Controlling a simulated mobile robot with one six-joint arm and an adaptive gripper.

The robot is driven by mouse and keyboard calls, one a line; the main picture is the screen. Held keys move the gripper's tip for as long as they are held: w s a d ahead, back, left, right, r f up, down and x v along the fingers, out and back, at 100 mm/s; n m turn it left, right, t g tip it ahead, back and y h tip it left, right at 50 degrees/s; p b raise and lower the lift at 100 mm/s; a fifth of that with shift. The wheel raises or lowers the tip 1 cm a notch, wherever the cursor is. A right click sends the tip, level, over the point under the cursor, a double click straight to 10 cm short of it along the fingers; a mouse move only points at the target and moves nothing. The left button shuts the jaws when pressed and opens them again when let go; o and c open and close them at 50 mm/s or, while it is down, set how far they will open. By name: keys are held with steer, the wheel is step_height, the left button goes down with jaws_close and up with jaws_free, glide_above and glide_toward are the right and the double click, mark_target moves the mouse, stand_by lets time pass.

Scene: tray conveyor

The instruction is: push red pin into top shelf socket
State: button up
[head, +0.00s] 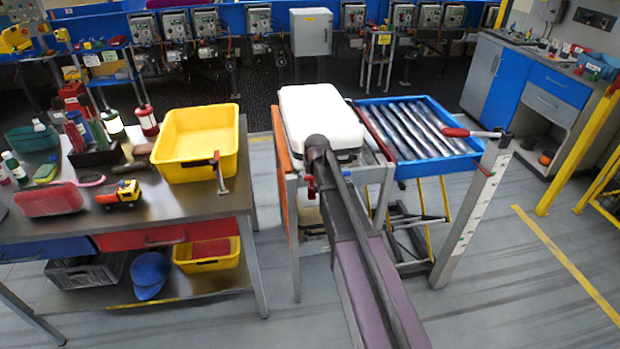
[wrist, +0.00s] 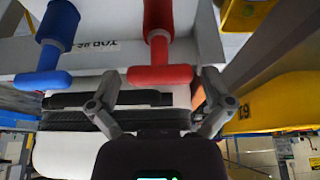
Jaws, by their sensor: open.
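In the wrist view, the red pin (wrist: 160,45) has a round shaft and a wide T-shaped handle, and its far end meets a light grey panel (wrist: 105,60). My gripper (wrist: 160,76) is open, its two fingers apart on either side of the red handle, with no clear contact. A blue pin (wrist: 60,25) of like shape stands to the left in the same panel. In the head view, my arm reaches to the rack beside the white case, and its wrist hides the fingertips. A small red part (head: 310,184) shows just below it. I cannot tell which socket is the top shelf one.
A white case (head: 322,112) sits on the rack close to my wrist. A blue tray of metal bars (head: 476,147) is to its right. A yellow bin (head: 197,165) and a toy truck (head: 120,194) stand on the left bench. Open floor lies at the right.

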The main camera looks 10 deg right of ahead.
steer(key=c, duration=1)
steer(key=shift+o, duration=0.2)
steer(key=shift+r+p, duration=3)
steer(key=shift+r, duration=0.05)
steer(key=shift+r+p, duration=1.85)
step_height(320, 180, up, 7)
steer(key=p, duration=0.7)
steer(key=shift+d, duration=0.1)
